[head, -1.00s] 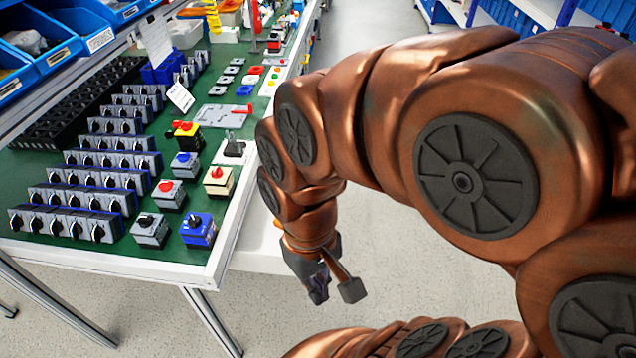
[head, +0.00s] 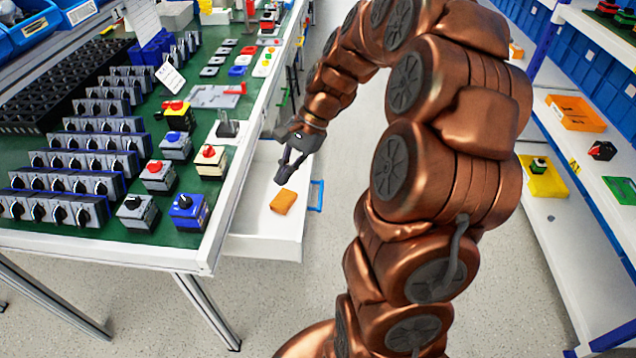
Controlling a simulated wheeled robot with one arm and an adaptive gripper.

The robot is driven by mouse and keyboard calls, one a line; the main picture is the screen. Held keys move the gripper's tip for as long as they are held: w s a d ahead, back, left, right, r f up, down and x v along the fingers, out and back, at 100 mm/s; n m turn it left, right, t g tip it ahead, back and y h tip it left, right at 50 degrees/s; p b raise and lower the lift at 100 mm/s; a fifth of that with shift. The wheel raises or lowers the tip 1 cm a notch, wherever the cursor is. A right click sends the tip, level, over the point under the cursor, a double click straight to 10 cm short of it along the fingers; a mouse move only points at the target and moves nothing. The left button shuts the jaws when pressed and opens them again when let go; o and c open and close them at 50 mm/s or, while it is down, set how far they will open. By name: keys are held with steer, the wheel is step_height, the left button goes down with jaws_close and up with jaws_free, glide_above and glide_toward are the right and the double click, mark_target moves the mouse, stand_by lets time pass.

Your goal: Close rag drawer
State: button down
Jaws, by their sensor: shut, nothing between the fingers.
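The white rag drawer (head: 262,246) stands open, pulled out to the right from under the workbench. An orange rag (head: 283,201) lies inside it on the drawer floor. A blue handle (head: 317,195) sits on the outer right face of the drawer. My gripper (head: 282,179) is shut and empty. In the picture it overlaps the drawer's interior, just behind the rag, with fingers pointing down. I cannot tell its exact height over the drawer. My wrist and arm hide the drawer's far right corner.
The green-topped workbench (head: 146,232) with several rotary switches (head: 187,211) stands left of the drawer. A white shelf (head: 560,226) with bins runs along the right. The grey floor between bench and shelf is free, apart from my arm above it.

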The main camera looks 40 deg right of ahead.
steer(key=w+d+f+m+t+b, duration=0.25)
steer(key=d+f+m, duration=0.4)
steer(key=d, duration=0.65)
steer(key=w+d+f+m+t+b, duration=0.1)
steer(key=w+d+f+m+t, duration=0.15)
steer(key=d+f+m, duration=0.7)
steer(key=n+p, duration=0.1)
steer(key=n, duration=0.3)
glide_above(322, 191)
step_height(322, 191, down, 6)
steer(key=shift+r, duration=0.25)
steer(key=shift+w+a, duration=0.4)
steer(key=shift+a, duration=0.1)
